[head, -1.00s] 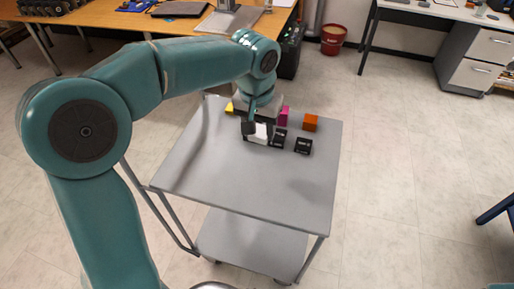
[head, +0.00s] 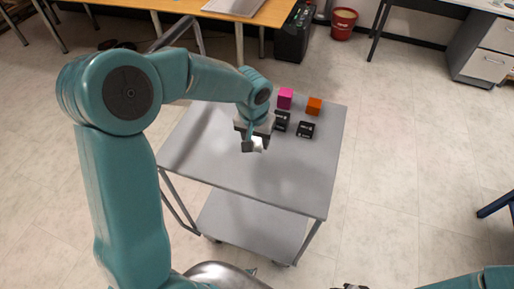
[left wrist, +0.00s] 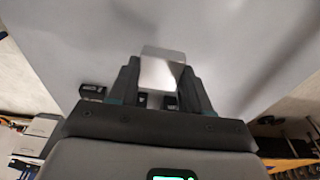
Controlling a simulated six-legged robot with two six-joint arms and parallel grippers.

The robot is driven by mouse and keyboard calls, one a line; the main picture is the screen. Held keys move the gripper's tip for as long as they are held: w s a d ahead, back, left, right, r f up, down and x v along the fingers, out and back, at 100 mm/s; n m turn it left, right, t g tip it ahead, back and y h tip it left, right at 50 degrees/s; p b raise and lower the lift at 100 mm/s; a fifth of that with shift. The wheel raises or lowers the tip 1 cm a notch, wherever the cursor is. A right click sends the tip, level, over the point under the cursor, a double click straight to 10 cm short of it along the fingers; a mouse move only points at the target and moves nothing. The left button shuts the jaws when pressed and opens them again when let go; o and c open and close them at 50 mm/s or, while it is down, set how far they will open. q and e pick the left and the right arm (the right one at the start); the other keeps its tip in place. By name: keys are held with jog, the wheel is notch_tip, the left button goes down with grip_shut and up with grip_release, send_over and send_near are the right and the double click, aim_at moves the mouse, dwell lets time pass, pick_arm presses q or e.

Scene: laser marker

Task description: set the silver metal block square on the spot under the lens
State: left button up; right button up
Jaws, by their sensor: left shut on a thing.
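The silver metal block (left wrist: 162,72) is between the two fingers of my left gripper (left wrist: 160,88) in the left wrist view. In the head view my left gripper (head: 256,142) is over the grey trolley (head: 235,175), and the block (head: 258,144) shows as a small bright patch at the fingertips. My left gripper is shut on the block. I cannot tell whether the block touches the trolley top. No lens or spot under it can be made out.
A magenta cube (head: 285,98), an orange cube (head: 314,106) and two black items (head: 305,130) (head: 281,121) stand at the trolley's far right. The trolley's front half is bare. A wooden desk (head: 180,7) stands behind, with a red bin (head: 343,25) to its right.

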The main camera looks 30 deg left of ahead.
aim_at(257, 157)
pick_arm(q)
jog(key=shift+f, duration=2.4)
jog(key=shift+s+d, duration=0.1)
jog(key=shift+f, duration=0.2)
jog(key=o, duration=1.2)
jog(key=shift+r, duration=0.1)
jog(key=shift+r, duration=0.1)
